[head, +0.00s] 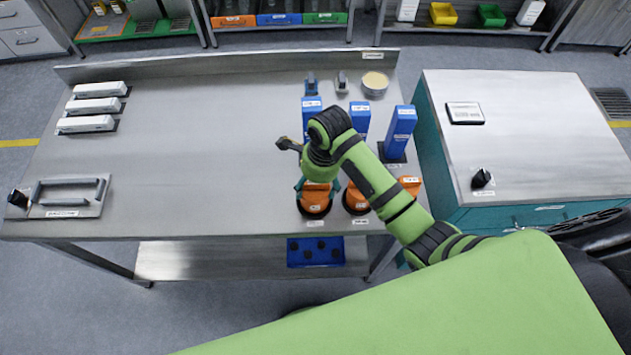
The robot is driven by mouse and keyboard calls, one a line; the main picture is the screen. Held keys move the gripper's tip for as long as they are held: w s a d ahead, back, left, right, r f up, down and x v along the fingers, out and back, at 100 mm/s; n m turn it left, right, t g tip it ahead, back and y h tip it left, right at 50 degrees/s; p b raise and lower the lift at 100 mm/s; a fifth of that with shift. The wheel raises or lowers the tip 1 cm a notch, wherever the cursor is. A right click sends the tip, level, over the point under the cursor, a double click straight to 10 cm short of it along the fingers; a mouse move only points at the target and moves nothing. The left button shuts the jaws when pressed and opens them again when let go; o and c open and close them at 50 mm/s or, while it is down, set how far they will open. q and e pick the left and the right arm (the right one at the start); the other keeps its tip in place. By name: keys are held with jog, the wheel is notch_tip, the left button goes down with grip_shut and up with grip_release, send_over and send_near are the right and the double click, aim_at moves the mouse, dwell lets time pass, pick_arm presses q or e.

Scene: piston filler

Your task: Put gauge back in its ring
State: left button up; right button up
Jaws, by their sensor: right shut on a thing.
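I cannot make out the gauge's ring for certain; my arm hides part of the bench there. My left gripper is not in view.
Blue posts (402,125) and orange-topped units (316,197) stand close around my right wrist. A round tin (375,83) is behind. White boxes (97,105) and a handled plate (72,196) lie left. A teal cabinet (550,140) stands right. The bench's middle is clear.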

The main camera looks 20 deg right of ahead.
jog(key=shift+f, duration=0.2)
jog(key=o, duration=1.3)
jog(key=shift+f, duration=0.1)
jog(key=r, duration=0.2)
jog(key=r+b, duration=0.1)
jog(key=r, duration=0.1)
jog(key=shift+d+r, duration=0.2)
jog(key=shift+r, duration=0.15)
jog(key=r, duration=0.3)
jog(key=r+p, duration=0.1)
jog(key=r, duration=0.1)
jog(key=shift+d+r, duration=0.15)
jog(key=shift+d, duration=0.2)
jog(key=shift+s+d+r, duration=0.1)
jog(key=shift+s+r, duration=0.1)
jog(key=shift+r, duration=0.95)
